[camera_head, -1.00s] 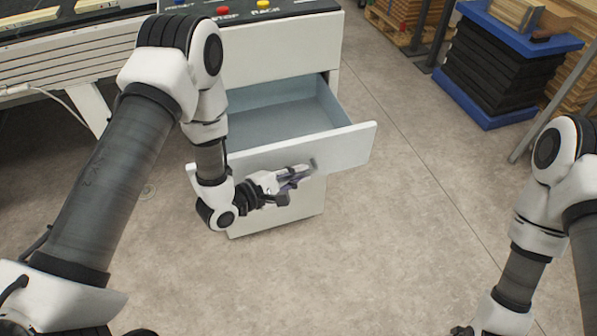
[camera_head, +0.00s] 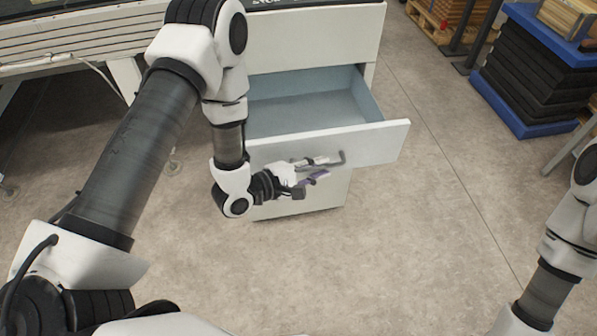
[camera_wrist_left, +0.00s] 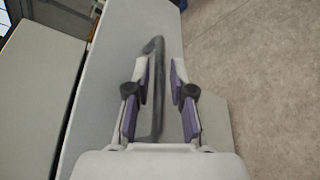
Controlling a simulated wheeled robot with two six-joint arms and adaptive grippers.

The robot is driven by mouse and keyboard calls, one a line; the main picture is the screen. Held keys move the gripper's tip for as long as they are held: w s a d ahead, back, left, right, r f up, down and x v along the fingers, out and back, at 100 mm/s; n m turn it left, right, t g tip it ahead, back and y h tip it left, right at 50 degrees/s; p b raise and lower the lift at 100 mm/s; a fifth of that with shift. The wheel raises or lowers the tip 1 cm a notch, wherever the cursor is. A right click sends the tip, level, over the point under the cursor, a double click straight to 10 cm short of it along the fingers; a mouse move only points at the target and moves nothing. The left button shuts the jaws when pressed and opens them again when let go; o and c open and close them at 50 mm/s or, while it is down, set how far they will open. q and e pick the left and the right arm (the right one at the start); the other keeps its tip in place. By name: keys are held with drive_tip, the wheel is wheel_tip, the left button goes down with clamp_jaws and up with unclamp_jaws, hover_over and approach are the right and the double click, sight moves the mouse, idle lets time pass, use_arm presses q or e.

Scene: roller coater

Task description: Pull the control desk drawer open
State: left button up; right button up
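The control desk drawer (camera_head: 388,143) is a white-fronted drawer with a pale blue inside, and it stands well out of the white desk cabinet (camera_head: 318,40). Its grey bar handle (camera_head: 341,158) is on the front face. My left gripper (camera_head: 322,168) is at the drawer front, beside the handle. In the left wrist view the left gripper (camera_wrist_left: 157,80) is open, with one finger on each side of the handle (camera_wrist_left: 155,70). The handle lies nearer the left finger, with a clear gap to the right one. My right gripper is out of view; only its arm shows at right.
A blue-topped stack of black slabs on a blue base (camera_head: 515,130) stands at the back right. A wooden pallet (camera_head: 440,25) is behind. A white slatted machine side (camera_head: 75,40) is at the back left. The floor (camera_head: 430,240) before and right of the drawer is clear.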

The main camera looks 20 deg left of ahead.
use_arm(q)
drive_tip(key=v, duration=0.9)
drive_tip(key=shift+s+a, duration=0.2)
drive_tip(key=shift+s, duration=0.15)
drive_tip(key=s+d+f+m+g+y+p, duration=0.3)
drive_tip(key=s+f+m+g+p, duration=0.25)
drive_tip(key=f, duration=0.45)
drive_tip(key=s+a+f+m+g+y+b, duration=0.1)
drive_tip(key=s+a+f+m+g+y, duration=0.1)
drive_tip(key=s+m, duration=0.3)
drive_tip(key=s+a+f+m+g+y, duration=0.3)
drive_tip(key=s+a+m+g+y, duration=0.1)
drive_tip(key=s, duration=0.4)
drive_tip(key=shift+a+f+m+g+b, duration=0.2)
drive_tip(key=shift+a+m+g+b, duration=0.25)
drive_tip(key=shift+m, duration=0.7)
